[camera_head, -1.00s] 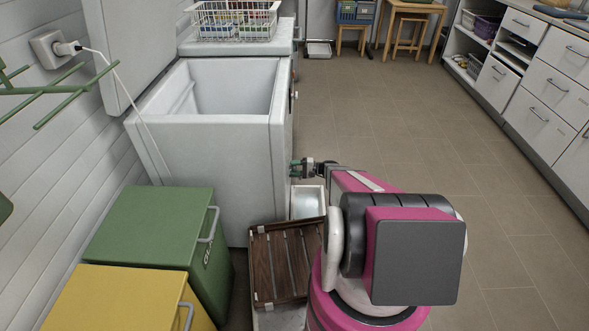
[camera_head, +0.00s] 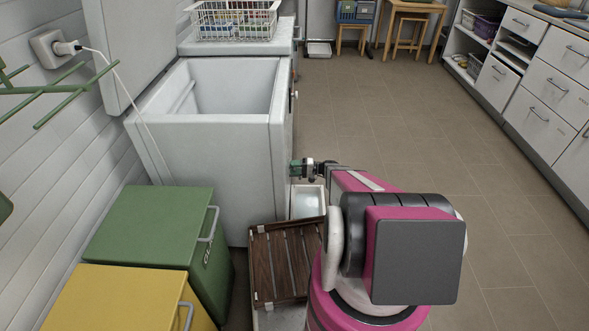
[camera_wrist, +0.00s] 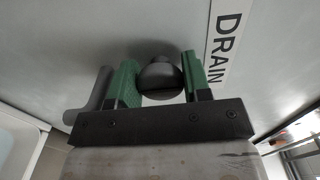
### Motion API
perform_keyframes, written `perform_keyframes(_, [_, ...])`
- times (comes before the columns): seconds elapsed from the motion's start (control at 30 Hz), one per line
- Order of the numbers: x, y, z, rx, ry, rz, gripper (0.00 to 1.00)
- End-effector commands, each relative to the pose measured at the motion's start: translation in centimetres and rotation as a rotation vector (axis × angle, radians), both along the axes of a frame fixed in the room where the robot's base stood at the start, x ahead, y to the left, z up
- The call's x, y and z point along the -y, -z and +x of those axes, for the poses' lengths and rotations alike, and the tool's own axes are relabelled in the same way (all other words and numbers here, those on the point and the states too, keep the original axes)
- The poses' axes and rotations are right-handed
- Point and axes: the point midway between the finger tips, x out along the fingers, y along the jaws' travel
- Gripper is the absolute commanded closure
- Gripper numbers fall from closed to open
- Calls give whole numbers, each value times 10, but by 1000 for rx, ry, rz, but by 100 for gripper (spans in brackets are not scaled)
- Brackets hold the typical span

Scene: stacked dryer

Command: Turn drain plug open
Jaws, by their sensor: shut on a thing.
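The drain plug (camera_wrist: 160,75) is a dark grey round knob on the side of the white chest (camera_head: 220,125). In the wrist view it sits between the green fingers of my gripper (camera_wrist: 160,82), which are shut on it. A label reading DRAIN (camera_wrist: 229,45) is on the wall beside it. In the head view my gripper (camera_head: 300,169) is at the chest's right side, low down, and the plug is hidden there.
A grey bent spout (camera_wrist: 95,95) sits left of the fingers in the wrist view. A white tray (camera_head: 307,204) stands on the floor below my gripper. A brown slatted crate (camera_head: 282,262) and a green bin (camera_head: 150,228) are nearer. Open floor lies right.

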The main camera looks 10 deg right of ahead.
Motion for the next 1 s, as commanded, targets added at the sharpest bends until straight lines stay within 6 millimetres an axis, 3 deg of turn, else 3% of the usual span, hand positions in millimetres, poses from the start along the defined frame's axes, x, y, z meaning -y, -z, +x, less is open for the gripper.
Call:
perform_keyframes(0.07, [1,1,-1,0,-1,-2,79])
perform_keyframes(0.1, [1,1,-1,0,-1,-2,46])
perform_keyframes(0.17, [1,1,-1,0,-1,-1,31])
perform_keyframes(0.57, [9,0,-1,-1,2,-1,31])
perform_keyframes(1.0, [83,1,-16,-1,2,-1,31])
